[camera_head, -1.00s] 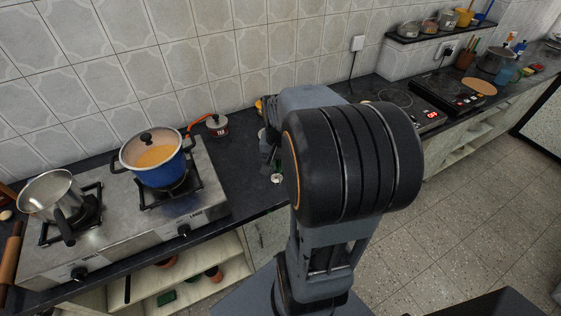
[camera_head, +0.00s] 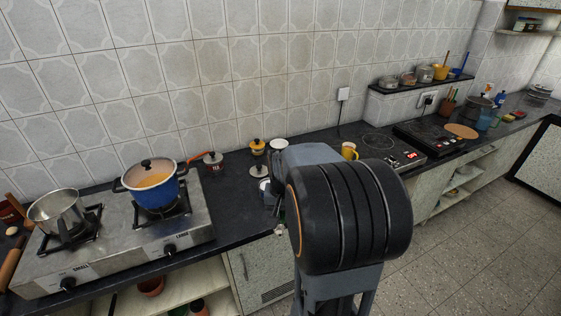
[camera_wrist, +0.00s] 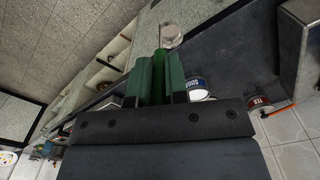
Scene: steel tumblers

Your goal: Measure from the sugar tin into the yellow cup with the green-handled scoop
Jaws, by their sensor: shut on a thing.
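My gripper (camera_wrist: 158,80) is shut on the green-handled scoop (camera_wrist: 159,62). The scoop's pale round bowl (camera_wrist: 172,36) sticks out past the fingertips; I cannot tell whether it holds anything. The sugar tin (camera_wrist: 197,88), labelled SUGAR, stands on the dark counter beside the fingers, apart from the scoop, with a white top surface. In the head view, the sugar tin seems to be the white-topped one (camera_head: 264,186), partly hidden by my arm. The yellow cup (camera_head: 349,150) stands on the counter behind and right of my arm, its lower part hidden.
The tea tin (camera_head: 213,161) has an orange-handled scoop beside it. A knobbed lid (camera_head: 259,171), a yellow-topped tin (camera_head: 257,147) and a white-topped container (camera_head: 279,145) stand nearby. Left is a stove (camera_head: 120,245) with a blue pot (camera_head: 152,187) and a steel pan (camera_head: 58,213). Right are dark hobs (camera_head: 432,138).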

